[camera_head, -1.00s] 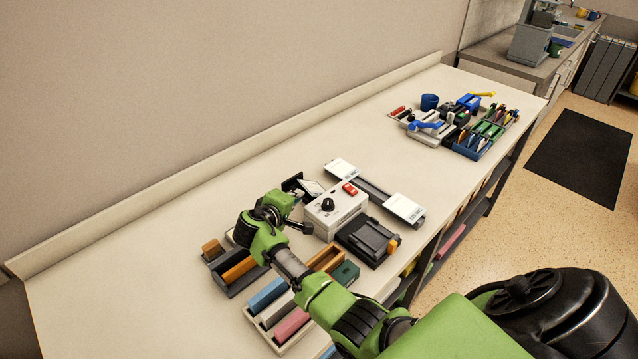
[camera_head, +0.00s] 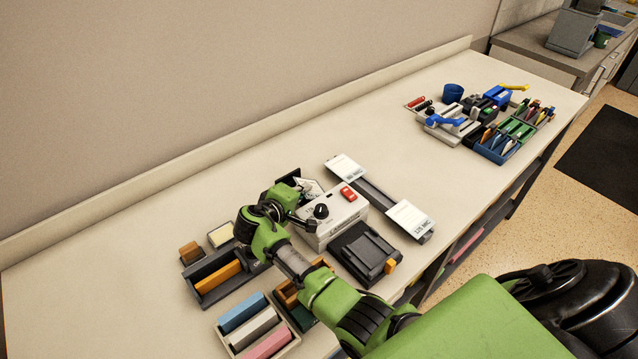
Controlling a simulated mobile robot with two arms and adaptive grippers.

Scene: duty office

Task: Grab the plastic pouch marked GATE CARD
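I cannot read the words GATE CARD anywhere. A small, pale, tilted flat piece (camera_head: 311,187) with dark marks shows just beyond my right gripper and may be the pouch; the gripper partly hides it. My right gripper (camera_head: 300,203) reaches in from the lower right, low over the counter. Its fingers look spread apart, with nothing seen held between them. Whether it touches the pale piece I cannot tell. My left gripper is out of view.
A light grey box (camera_head: 335,222) with a black knob and red switch stands close right of the gripper. Beside it are a black device (camera_head: 363,253) and a dark rail (camera_head: 376,196) with white cards. Trays (camera_head: 222,284) lie nearer. The counter's back strip is clear.

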